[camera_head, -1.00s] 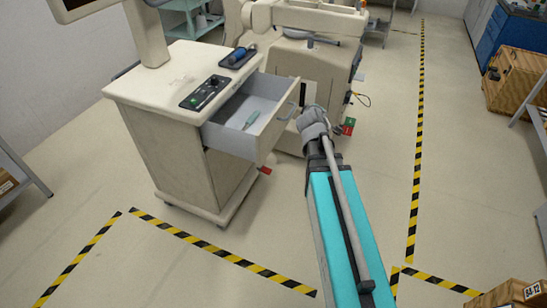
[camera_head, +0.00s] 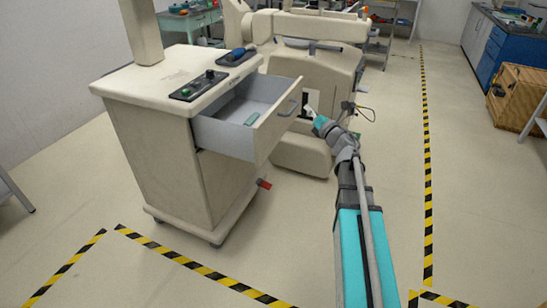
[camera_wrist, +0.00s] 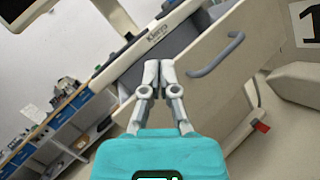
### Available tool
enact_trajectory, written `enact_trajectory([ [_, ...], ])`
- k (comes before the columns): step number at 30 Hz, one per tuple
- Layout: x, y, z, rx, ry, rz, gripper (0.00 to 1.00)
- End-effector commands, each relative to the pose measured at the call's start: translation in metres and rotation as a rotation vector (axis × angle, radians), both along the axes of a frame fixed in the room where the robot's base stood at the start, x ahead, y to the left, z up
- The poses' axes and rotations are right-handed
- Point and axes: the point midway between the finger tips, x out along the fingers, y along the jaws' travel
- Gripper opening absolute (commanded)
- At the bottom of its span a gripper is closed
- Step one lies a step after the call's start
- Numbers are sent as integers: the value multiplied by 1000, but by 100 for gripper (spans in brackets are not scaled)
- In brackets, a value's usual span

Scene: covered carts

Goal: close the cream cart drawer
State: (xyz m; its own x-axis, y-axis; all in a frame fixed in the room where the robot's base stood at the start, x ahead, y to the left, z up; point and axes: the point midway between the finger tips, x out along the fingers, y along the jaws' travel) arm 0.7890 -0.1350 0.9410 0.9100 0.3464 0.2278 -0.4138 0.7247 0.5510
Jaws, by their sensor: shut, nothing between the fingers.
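The cream cart (camera_head: 170,150) stands left of centre in the head view. Its top drawer (camera_head: 270,130) is pulled open, with a grey inside and a grey handle (camera_head: 287,108) on its front. A small teal item (camera_head: 251,118) lies in the drawer. In the wrist view the drawer front (camera_wrist: 235,65) and its handle (camera_wrist: 216,55) are tilted. My gripper (camera_wrist: 159,64) is shut and empty, and its fingertips overlap the drawer's near edge in that view. Whether they touch it I cannot tell. In the head view my gripper (camera_head: 310,112) is just right of the drawer front, its tips small.
A dark control panel (camera_head: 198,86) and a tray with a blue tool (camera_head: 237,55) lie on the cart top. A large cream machine (camera_head: 310,70) stands close behind the drawer. Open floor (camera_head: 290,225) lies in front, marked with striped tape.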

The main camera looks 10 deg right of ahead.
Motion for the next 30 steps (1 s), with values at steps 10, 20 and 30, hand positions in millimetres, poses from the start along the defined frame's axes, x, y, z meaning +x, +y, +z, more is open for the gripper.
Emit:
enact_trajectory([
  [10, -27, 14, -100, -427, -124, 302, 0],
  [20, -52, 15, -145, -607, -184, 478, 0],
  [30, -54, 15, -146, -619, -188, 490, 0],
])
